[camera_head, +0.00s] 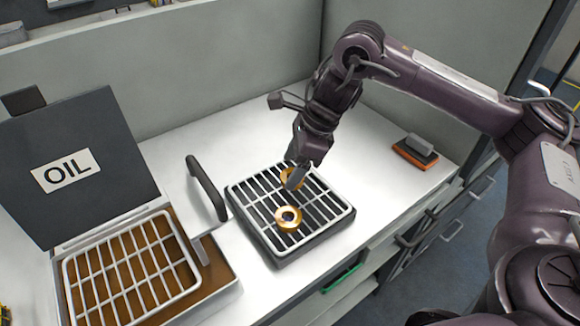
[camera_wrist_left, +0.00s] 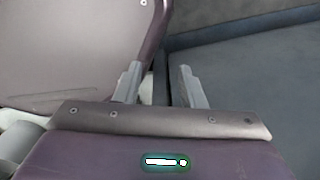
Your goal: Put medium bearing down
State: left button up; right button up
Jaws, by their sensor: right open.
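Two gold ring-shaped bearings lie at the wire rack (camera_head: 335,222) on the worktop. The front bearing (camera_head: 288,218) lies flat on the bars and shows whole. The rear bearing (camera_head: 285,180) is partly hidden behind the fingers of my right gripper (camera_head: 294,184). I cannot tell from size which one is the medium bearing. My right gripper points down at the rear bearing, with its jaws open; whether they touch it is unclear. My left gripper (camera_wrist_left: 158,76) shows only in the left wrist view, with its fingers apart and nothing between them.
An oil tray with a wire basket (camera_head: 135,268) and a raised dark lid (camera_head: 70,165) marked OIL stands at left. A black handle (camera_head: 206,188) rises between it and the rack. An orange-based block (camera_head: 415,151) lies at right. The white worktop (camera_head: 375,180) is clear between rack and block.

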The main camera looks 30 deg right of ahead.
jog(key=p+v, duration=0.4)
jog(key=v, duration=0.6)
jog(key=shift+r+p, duration=0.15)
jog(key=shift+p, duration=0.25)
jog(key=shift+s, duration=0.1)
